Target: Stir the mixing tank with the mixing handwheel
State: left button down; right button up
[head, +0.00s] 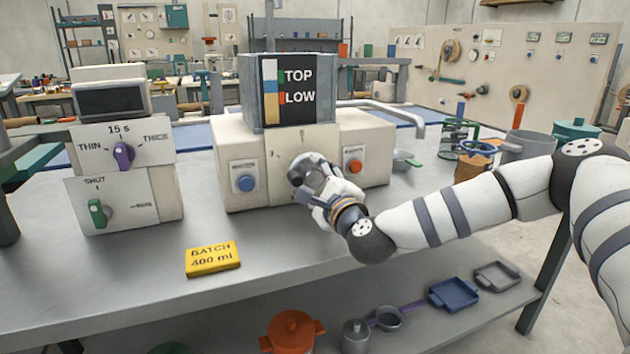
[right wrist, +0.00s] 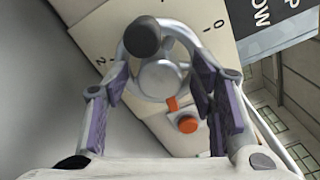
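The mixing tank (head: 252,95) is the grey box on top of the white machine, with a TOP/LOW level window on its front. The mixing handwheel (head: 305,165) is a grey wheel on the machine's front, partly hidden by my right gripper (head: 325,187). The right wrist view shows the handwheel (right wrist: 160,80) with a dark knob at its upper left on the rim. There, my right gripper (right wrist: 163,100) has its purple-padded fingers spread on either side of the wheel. Whether a pad touches the rim is unclear. My left gripper is not in view.
A blue button (head: 246,183) sits left of the handwheel and an orange-red button (head: 355,167) right of it. A control box with a purple knob (head: 123,154) and a green knob (head: 98,213) stands left. A yellow batch card (head: 213,259) lies in front on the bench.

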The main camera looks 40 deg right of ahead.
jog(key=v, duration=1.2)
dwell(0.6)
